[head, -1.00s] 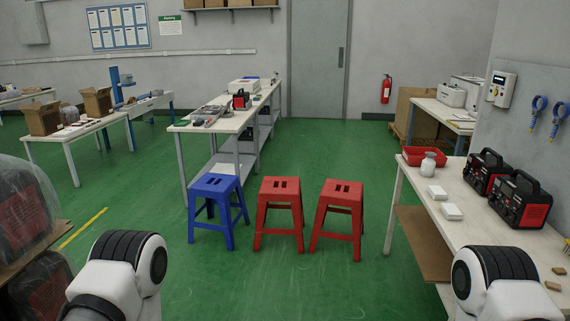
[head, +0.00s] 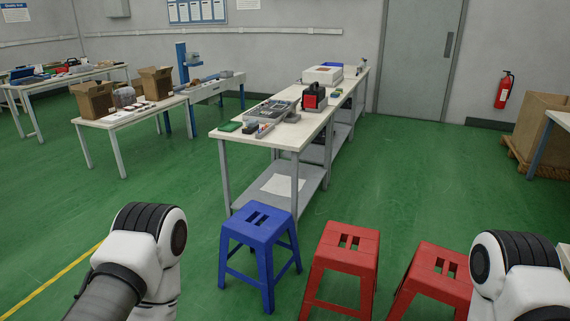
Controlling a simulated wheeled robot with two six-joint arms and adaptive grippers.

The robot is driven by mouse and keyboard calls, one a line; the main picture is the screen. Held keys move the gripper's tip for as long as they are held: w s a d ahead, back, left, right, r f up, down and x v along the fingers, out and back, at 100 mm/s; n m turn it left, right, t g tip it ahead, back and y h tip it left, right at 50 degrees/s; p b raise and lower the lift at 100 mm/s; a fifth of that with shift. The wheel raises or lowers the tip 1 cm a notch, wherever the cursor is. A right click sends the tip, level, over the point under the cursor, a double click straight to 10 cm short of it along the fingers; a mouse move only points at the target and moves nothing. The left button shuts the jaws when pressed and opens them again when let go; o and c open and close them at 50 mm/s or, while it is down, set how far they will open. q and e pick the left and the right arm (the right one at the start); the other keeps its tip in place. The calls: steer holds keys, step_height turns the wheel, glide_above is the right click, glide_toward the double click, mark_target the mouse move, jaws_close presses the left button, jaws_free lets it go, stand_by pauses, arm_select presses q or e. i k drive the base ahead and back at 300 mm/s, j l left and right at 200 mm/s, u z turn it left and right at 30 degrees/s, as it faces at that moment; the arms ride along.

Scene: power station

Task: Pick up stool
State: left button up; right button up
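Three stools stand upright on the green floor ahead of me in the head view. A blue stool (head: 258,226) is on the left, near the front end of a long workbench. A red stool (head: 344,246) is in the middle, cut off at the bottom edge. A second red stool (head: 440,272) is on the right, partly hidden behind my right arm. My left arm is at the lower left and my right arm at the lower right. Neither gripper shows, and neither arm touches a stool.
The long workbench (head: 233,146) with tools and a lower shelf stands behind the stools. A table (head: 95,128) with cardboard boxes is at the left. A pallet with a box (head: 540,125) stands at the right, near a fire extinguisher (head: 503,90). Green floor is clear left of the blue stool.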

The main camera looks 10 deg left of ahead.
mark_target(244, 226)
steer(key=i+j+u, duration=0.15)
steer(key=i+u, duration=0.25)
steer(key=i+j+u, duration=0.1)
steer(key=i+u, duration=0.5)
steer(key=u, duration=0.15)
steer(key=i+l+u, duration=0.15)
steer(key=i+u, duration=0.25)
steer(key=i+j+z, duration=0.15)
steer(key=i, duration=0.2)
steer(key=i+j+z, duration=0.15)
steer(key=i, duration=0.25)
steer(key=i+j+z, duration=0.15)
steer(key=i, duration=0.2)
steer(key=i+z, duration=0.45)
steer(key=i+j+z, duration=0.25)
steer(key=z, duration=0.2)
steer(key=i+j+z, duration=0.35)
steer(key=z, duration=0.15)
steer(key=i+j+z, duration=0.3)
steer(key=j+z, duration=0.15)
